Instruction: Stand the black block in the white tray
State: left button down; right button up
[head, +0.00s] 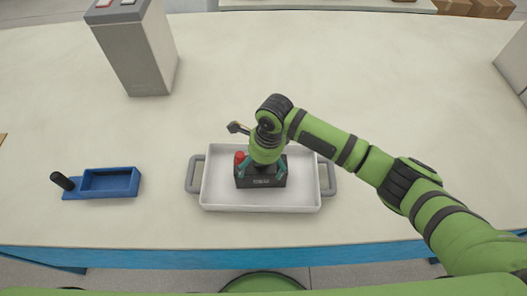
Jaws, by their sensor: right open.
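The white tray (222,190) with grey handles sits on the table near its front edge. The black block (260,182) is inside the tray, around its middle, with a red round cap (239,158) on its left top and a small label on its front. It looks upright, and its top is partly hidden by my right gripper. My right gripper (262,172) is open right over the block, with teal fingers beside its left and right ends. Whether the fingers touch it I cannot tell. My left gripper is not in view.
A blue holder (108,194) with a black cylinder (62,181) at its left end lies left of the tray. A tall grey box (140,55) stands at the back left. A pale box edge (514,60) shows at the far right. The table between is clear.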

jog(key=r, duration=0.3)
jog(key=d+r, duration=0.1)
jog(key=r, duration=0.2)
jog(key=r+b, duration=0.1)
jog(key=r, duration=0.2)
jog(key=shift+d+r, duration=0.25)
jog(key=shift+r, duration=0.05)
